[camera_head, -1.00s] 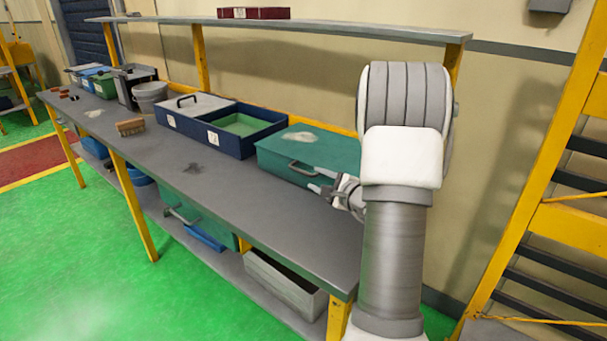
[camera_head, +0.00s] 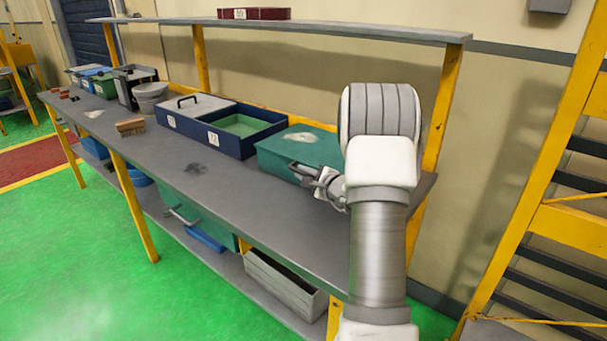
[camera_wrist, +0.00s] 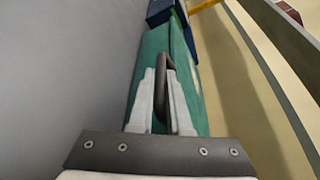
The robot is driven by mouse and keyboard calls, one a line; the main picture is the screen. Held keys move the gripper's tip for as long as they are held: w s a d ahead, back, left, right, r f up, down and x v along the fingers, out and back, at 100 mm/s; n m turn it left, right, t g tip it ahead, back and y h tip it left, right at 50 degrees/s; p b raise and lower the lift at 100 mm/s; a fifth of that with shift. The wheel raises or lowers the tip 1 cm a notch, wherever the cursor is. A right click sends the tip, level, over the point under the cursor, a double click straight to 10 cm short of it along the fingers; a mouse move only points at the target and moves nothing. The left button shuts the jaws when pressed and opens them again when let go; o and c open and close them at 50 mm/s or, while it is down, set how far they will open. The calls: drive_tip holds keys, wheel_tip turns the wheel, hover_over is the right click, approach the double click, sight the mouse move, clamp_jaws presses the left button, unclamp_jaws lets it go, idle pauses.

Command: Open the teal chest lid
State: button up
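The teal chest (camera_head: 298,143) stands on the workbench, in front of my arm, with its lid down. A pale worn patch shows on the lid. My gripper (camera_head: 300,170) is at the chest's front side, where the handle is. In the wrist view the chest (camera_wrist: 150,50) runs away from me, and its dark curved handle (camera_wrist: 165,66) lies between the two pale fingertips of my gripper (camera_wrist: 163,90). The fingers are apart with a gap between them; firm contact with the handle does not show. My arm hides the chest's right end.
A navy tray box (camera_head: 230,143) with a green compartment sits left of the chest. A brush (camera_head: 130,127) and a grey bucket (camera_head: 150,97) are farther left. A shelf (camera_head: 300,24) runs above the bench. The bench top (camera_head: 215,180) before the chest is clear.

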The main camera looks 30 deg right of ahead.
clamp_jaws()
idle(0.9)
